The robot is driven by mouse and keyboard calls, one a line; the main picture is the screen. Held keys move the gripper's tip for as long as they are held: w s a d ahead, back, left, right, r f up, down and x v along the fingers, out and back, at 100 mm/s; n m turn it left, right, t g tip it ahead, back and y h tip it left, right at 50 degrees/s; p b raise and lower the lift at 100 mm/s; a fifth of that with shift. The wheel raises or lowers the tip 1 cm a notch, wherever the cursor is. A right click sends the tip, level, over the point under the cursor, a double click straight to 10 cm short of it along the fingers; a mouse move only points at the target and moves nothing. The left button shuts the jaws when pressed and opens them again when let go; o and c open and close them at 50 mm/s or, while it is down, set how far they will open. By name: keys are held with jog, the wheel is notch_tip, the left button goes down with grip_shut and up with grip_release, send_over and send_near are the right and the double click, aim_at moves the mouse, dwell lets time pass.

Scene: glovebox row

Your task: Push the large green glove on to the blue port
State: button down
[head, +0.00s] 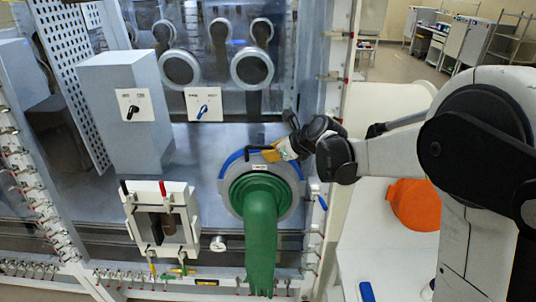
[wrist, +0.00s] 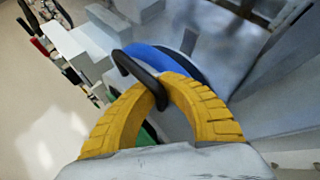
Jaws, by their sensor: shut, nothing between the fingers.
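The large green glove (head: 261,225) hangs down from the round port at the front of the glovebox. Its cuff sits within a grey ring, and blue rim of the port (head: 233,160) shows along the upper left. In the wrist view the blue rim (wrist: 158,58) lies just beyond my fingers, with a sliver of green glove (wrist: 149,131) below. My gripper (head: 271,154) is at the port's upper edge, its yellow fingers shut and empty. A black bar handle (wrist: 135,70) lies against or just beside the fingertips in the wrist view (wrist: 160,88); I cannot tell whether they touch.
A white frame with a dark window and coloured levers (head: 162,218) stands left of the port. A grey box (head: 125,110) is behind it. Two round ports (head: 252,68) are higher up. An orange disc (head: 414,205) is at the right, below my arm.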

jog(key=shift+w, duration=0.1)
jog(key=c, duration=1.7)
grip_release()
